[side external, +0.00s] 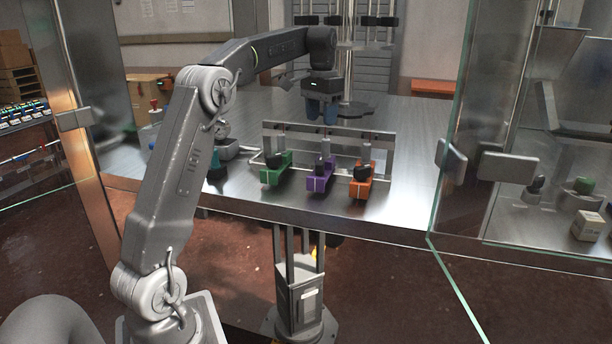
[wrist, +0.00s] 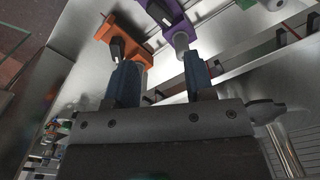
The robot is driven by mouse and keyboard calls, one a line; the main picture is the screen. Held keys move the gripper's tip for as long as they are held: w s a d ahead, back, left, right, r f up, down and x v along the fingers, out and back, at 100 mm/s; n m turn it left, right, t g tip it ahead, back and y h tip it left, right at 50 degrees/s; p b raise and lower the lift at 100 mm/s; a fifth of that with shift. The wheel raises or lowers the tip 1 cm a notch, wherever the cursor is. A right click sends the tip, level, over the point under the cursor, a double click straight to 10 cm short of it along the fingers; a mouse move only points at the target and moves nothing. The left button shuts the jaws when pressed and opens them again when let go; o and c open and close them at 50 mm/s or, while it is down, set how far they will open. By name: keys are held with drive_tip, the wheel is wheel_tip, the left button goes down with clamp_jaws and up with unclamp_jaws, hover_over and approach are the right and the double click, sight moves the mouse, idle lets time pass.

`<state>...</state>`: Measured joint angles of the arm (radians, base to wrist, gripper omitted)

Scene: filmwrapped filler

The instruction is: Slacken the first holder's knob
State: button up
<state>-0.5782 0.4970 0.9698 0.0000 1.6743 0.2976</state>
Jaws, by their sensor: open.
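Three holders sit along a metal rail frame (side external: 385,150) on the steel table: a green holder (side external: 277,172), a purple holder (side external: 319,181) and an orange holder (side external: 362,189). Each carries a dark knob: the green one's (side external: 273,160), the purple one's (side external: 321,163) and the orange one's (side external: 361,172). Which counts as first is not marked. My gripper (side external: 321,112) is open, with blue fingers, above and behind the rail, apart from the knobs.
A teal item (side external: 215,166) lies at the table's left, partly behind my arm. A stand with a round base (side external: 355,109) rises behind the rail. Glass panels (side external: 450,140) enclose the right side. The table right of the rail (side external: 415,190) is clear.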

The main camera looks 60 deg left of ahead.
sight(320, 161)
wheel_tip(320, 161, down, 13)
drive_tip(key=shift+r, duration=0.1)
drive_tip(key=shift+f+m, duration=0.2)
drive_tip(key=shift+m, duration=0.2)
drive_tip(key=shift+r+m, duration=0.1)
drive_tip(key=shift+m, duration=1.1)
wheel_tip(320, 161, up, 14)
drive_tip(key=s+d+r+t, duration=0.1)
drive_tip(key=s+d, duration=0.2)
drive_tip(key=d, duration=0.4)
drive_tip(key=s+d+r+t, duration=0.1)
drive_tip(key=s+d, duration=0.2)
drive_tip(key=d, duration=0.4)
drive_tip(key=s+d+f+t, duration=0.2)
drive_tip(key=s+d+f, duration=0.3)
drive_tip(key=s+d, duration=0.5)
drive_tip(key=shift+s+f+y, duration=0.2)
drive_tip(key=shift+s+y, duration=0.1)
drive_tip(key=shift+s, duration=0.05)
